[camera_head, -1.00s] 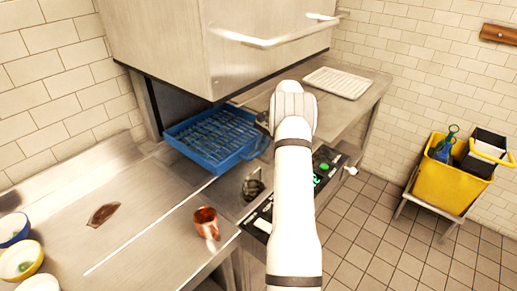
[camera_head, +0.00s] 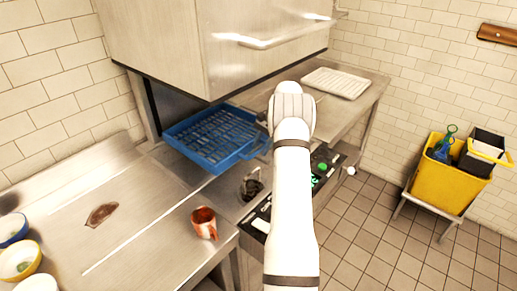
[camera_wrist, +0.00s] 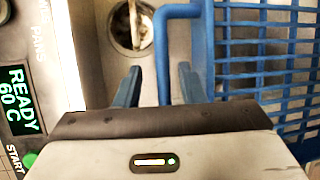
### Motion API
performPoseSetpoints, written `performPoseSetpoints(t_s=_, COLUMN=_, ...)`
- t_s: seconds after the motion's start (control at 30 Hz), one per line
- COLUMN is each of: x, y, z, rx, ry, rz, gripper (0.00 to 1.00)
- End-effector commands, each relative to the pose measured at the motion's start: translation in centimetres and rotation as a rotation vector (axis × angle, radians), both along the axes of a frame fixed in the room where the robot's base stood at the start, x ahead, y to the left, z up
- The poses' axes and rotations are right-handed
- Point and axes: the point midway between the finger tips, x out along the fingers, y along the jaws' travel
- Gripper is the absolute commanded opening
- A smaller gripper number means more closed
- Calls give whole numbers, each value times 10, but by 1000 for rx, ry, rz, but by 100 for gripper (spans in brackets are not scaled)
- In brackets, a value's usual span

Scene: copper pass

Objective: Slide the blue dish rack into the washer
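The blue dish rack (camera_head: 207,146) lies flat on the steel counter at the washer's opening, its far part under the raised hood of the washer (camera_head: 215,45). It looks empty. In the wrist view the rack's grid (camera_wrist: 265,60) fills the right side, and its blue handle (camera_wrist: 162,60) sticks out to the left. My gripper (camera_wrist: 160,85) is open, with one finger on each side of the handle bar and gaps visible between. In the head view my white arm hides the fingers.
A copper mug (camera_head: 204,222) stands on the near counter, with a brown stain (camera_head: 101,214) and several bowls (camera_head: 20,258) to its left. A control panel (camera_head: 325,165) is beside my arm. A white tray (camera_head: 336,82) lies on the far counter. A yellow cart (camera_head: 452,180) stands right.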

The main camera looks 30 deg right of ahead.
Motion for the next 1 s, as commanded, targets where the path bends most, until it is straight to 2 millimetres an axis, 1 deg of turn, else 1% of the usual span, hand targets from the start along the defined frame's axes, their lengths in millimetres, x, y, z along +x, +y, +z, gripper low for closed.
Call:
performPoseSetpoints(t_s=0.13, x=-1, y=-8, z=16, rx=-3, ry=-4, rz=-2, gripper=36)
performPoseSetpoints(t_s=0.4, x=-6, y=-26, z=56, rx=-1, ry=-2, rz=-1, gripper=36)
performPoseSetpoints(t_s=0.5, x=-7, y=-30, z=64, rx=-1, ry=-1, rz=-1, gripper=36)
performPoseSetpoints(t_s=0.63, x=-8, y=-32, z=69, rx=-1, ry=0, rz=0, gripper=36)
performPoseSetpoints(t_s=1.0, x=-8, y=-32, z=69, rx=-1, ry=0, rz=-1, gripper=36)
